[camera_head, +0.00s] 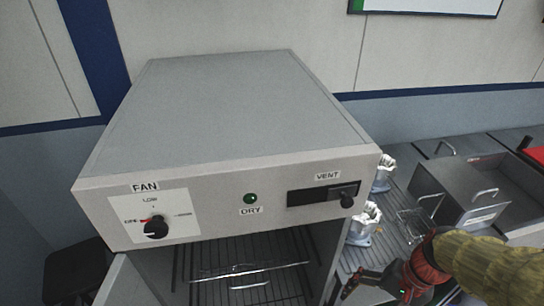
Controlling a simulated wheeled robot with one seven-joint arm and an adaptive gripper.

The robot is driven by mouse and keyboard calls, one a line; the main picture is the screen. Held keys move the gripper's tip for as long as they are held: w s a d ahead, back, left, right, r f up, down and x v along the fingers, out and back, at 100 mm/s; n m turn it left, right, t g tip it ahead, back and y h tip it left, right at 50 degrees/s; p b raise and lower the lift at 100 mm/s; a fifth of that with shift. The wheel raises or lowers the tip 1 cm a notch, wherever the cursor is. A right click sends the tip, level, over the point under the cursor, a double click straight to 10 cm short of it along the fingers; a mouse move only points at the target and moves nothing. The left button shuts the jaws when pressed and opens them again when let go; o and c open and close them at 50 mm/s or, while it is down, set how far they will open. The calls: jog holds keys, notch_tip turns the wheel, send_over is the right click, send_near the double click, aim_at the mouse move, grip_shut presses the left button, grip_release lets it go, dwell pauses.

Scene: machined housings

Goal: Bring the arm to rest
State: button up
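My gripper (356,286) is at the bottom right, on an arm with a red wrist and a yellowish sleeve. Its dark fingers point left, in front of the right side of a grey dryer cabinet (235,110). Part of the gripper is cut off by the lower edge of the picture, so its opening is unclear. I see nothing clearly held in it. Two silver-white machined housings (365,222) (384,172) stand on the slatted surface right of the cabinet, beyond my gripper.
The cabinet's door (122,284) stands open at the left. A wire rack (250,270) shows inside. A grey handled bin (470,190) and a wire basket (418,222) lie at the right. A dark stool (75,270) stands at lower left.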

jog(key=a+r+n+t+h+b, duration=0.1)
jog(key=a+r+n+t, duration=0.1)
jog(key=r, duration=0.5)
jog(key=a+r+n+t+h, duration=0.2)
jog(key=r+n, duration=0.3)
jog(key=r, duration=0.3)
jog(key=shift+w+a+t+b, duration=0.35)
jog(key=shift+a+t, duration=0.05)
jog(key=shift+t, duration=0.5)
